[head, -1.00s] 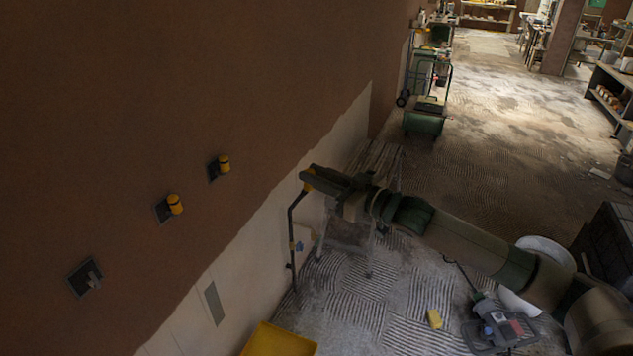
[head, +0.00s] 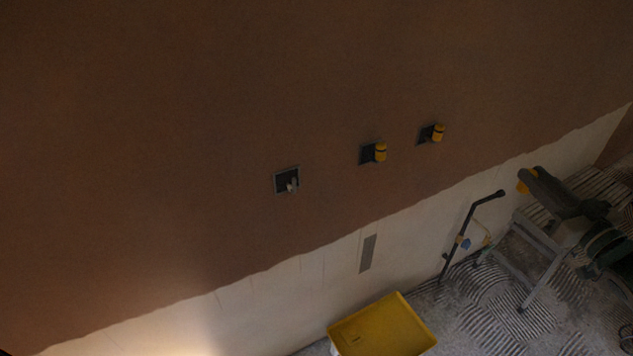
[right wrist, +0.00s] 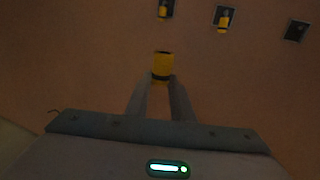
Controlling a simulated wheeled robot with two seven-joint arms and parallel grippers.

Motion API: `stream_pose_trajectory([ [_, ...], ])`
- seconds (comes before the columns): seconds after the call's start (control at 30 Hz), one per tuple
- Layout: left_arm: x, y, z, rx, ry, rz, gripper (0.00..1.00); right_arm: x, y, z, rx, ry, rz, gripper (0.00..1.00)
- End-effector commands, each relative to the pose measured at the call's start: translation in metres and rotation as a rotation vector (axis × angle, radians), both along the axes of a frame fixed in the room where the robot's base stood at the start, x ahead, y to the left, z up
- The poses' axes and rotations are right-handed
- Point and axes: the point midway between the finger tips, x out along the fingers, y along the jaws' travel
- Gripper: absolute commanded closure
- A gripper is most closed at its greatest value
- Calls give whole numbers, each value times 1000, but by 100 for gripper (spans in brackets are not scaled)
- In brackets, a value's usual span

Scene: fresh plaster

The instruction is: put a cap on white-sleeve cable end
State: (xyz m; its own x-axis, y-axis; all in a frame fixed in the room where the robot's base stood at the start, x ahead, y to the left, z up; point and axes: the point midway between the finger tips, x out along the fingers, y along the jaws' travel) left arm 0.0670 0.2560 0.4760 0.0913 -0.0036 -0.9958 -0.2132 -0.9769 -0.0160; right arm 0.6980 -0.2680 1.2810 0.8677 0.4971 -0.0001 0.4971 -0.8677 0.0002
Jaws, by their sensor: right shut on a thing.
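The cable end with the pale sleeve (head: 292,186) sticks out of the leftmost wall box (head: 279,180) in the head view and is bare. In the right wrist view that box (right wrist: 297,31) is at the upper right, too dark to make out the cable. My right gripper (head: 528,180) is shut on a yellow cap (right wrist: 163,65) with a dark band, held between its fingertips. It is well to the right of the boxes and lower, near the floor side. My left gripper is not in view.
Two other boxes hold cable ends with yellow caps, the middle one (head: 380,152) and the right one (head: 438,132). A yellow tray (head: 385,328) stands below the wall. A dark bent pole (head: 468,228) leans by the wall near my right gripper.

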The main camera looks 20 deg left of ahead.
Motion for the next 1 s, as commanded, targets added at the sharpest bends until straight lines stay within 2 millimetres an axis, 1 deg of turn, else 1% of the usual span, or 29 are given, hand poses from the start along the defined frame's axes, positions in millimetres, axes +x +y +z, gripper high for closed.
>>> stream_pose_trajectory([
  [0.37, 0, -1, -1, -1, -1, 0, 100, 0, 1, -2, 1, 0, 0, 99],
  [0.47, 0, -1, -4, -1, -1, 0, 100, -2, 5, -8, 1, 2, 1, 99],
  [0.57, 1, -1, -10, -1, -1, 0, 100, -6, 14, -20, 3, 1, 2, 99],
  [0.67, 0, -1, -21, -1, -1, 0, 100, -13, 28, -40, 6, 2, 0, 99],
  [0.77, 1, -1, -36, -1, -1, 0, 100, -25, 47, -68, 8, 4, -9, 99],
  [0.9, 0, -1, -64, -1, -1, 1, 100, -47, 75, -112, 11, 5, -49, 99],
  [1.0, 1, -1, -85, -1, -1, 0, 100, -65, 90, -141, 11, 4, -103, 99],
])
